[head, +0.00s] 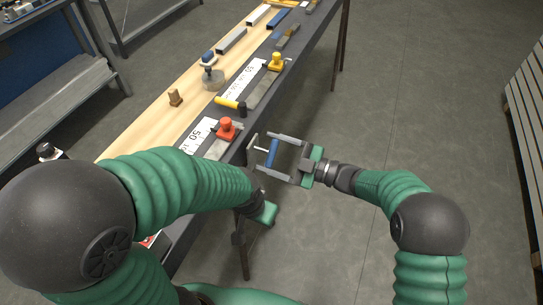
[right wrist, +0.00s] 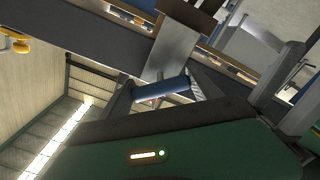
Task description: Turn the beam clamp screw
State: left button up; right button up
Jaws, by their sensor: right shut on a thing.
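My right gripper (head: 264,155) reaches the table's right edge from the right. Its two fingers are spread apart and shut on a blue bar (head: 272,153), which lies across the gap between them. A thin pale rod (head: 261,149) runs from the bar toward the table side, like a clamp screw with its handle. In the right wrist view the blue bar (right wrist: 160,88) lies in front of a grey metal plate (right wrist: 170,50). The clamp's body is not clear. My left gripper (head: 266,213) hangs below the table edge, its fingers hidden.
The long narrow table (head: 185,142) carries an orange-topped clamp (head: 226,128), a yellow-topped clamp (head: 276,62), a yellow-handled tool (head: 229,103), a wooden block (head: 175,97) and several metal bars. A table leg (head: 241,250) stands beside my left gripper. The floor to the right is clear.

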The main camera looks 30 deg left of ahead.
jog(key=n+b, duration=0.2)
jog(key=n, duration=0.1)
jog(key=n+b, duration=0.1)
jog(key=shift+f+n+b, duration=0.3)
jog(key=n+b, duration=0.3)
jog(key=b, duration=0.1)
jog(key=n+b, duration=0.7)
jog(key=b, duration=0.2)
jog(key=shift+f+n, duration=0.3)
jog(key=shift+n, duration=0.1)
jog(key=n+b, duration=1)
jog(key=b, duration=0.4)
jog(key=shift+r+n+b, duration=0.15)
jog(key=shift+n+b, duration=0.15)
jog(key=shift+b, duration=0.05)
jog(key=shift+r+n+b, duration=0.3)
jog(key=shift+n+b, duration=0.8)
jog(key=shift+b, duration=0.15)
jog(key=o, duration=1.3)
jog(key=shift+w+r, duration=0.1)
jog(key=shift+o, duration=0.2)
jog(key=shift+r, duration=0.1)
